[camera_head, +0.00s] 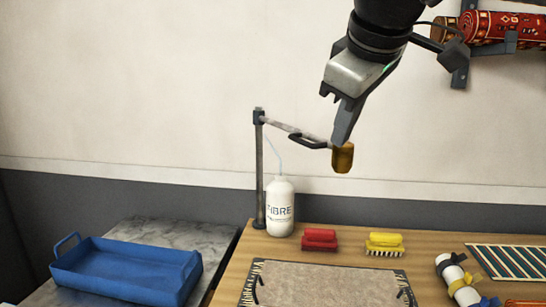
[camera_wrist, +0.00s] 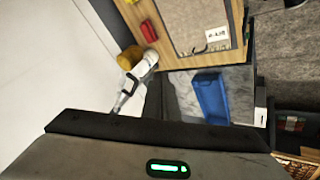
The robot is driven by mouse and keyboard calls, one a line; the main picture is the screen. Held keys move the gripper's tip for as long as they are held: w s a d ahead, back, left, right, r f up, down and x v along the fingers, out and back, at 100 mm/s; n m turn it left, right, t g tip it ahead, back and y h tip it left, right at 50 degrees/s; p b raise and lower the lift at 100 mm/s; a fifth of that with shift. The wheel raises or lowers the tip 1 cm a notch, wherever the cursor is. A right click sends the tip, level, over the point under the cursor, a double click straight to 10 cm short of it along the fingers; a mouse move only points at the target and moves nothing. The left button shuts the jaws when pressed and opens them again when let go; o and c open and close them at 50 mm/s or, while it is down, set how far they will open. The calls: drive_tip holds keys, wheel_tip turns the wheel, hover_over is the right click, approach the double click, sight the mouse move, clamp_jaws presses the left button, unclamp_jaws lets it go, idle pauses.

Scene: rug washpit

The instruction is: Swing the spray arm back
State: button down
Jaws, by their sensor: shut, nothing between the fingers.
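The spray arm (camera_head: 285,127) is a thin grey bar reaching right from the top of an upright post (camera_head: 260,170). A dark loop handle (camera_head: 309,142) hangs along its outer part, and a brass-coloured spray head (camera_head: 343,160) is at its free end. My gripper (camera_head: 344,138) is shut and empty, pointing down. Its fingertips overlap the top of the spray head in the head view; I cannot tell whether they touch. The handle lies left of the fingers. The wrist view shows the dark handle (camera_wrist: 129,86), but my gripper's body fills its lower part.
A white bottle (camera_head: 280,208) stands at the post's foot, with a pale hose above it. Red (camera_head: 319,239) and yellow (camera_head: 384,243) brushes lie on the wooden table behind a mat (camera_head: 325,283). A blue tray (camera_head: 128,272) sits left. Rolled rugs (camera_head: 500,27) hang on the wall, upper right.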

sight(339, 158)
drive_tip(key=x, duration=0.4)
drive_tip(key=w+d+b+x, duration=0.1)
drive_tip(key=x, duration=0.2)
drive_tip(key=d+r+x, duration=0.1)
drive_tip(key=x, duration=0.3)
drive_tip(key=shift+w+f+b, duration=0.15)
drive_tip(key=shift+w+b, duration=0.25)
drive_tip(key=shift+w, duration=0.05)
drive_tip(key=shift+w+d, duration=0.3)
drive_tip(key=shift+w, duration=0.15)
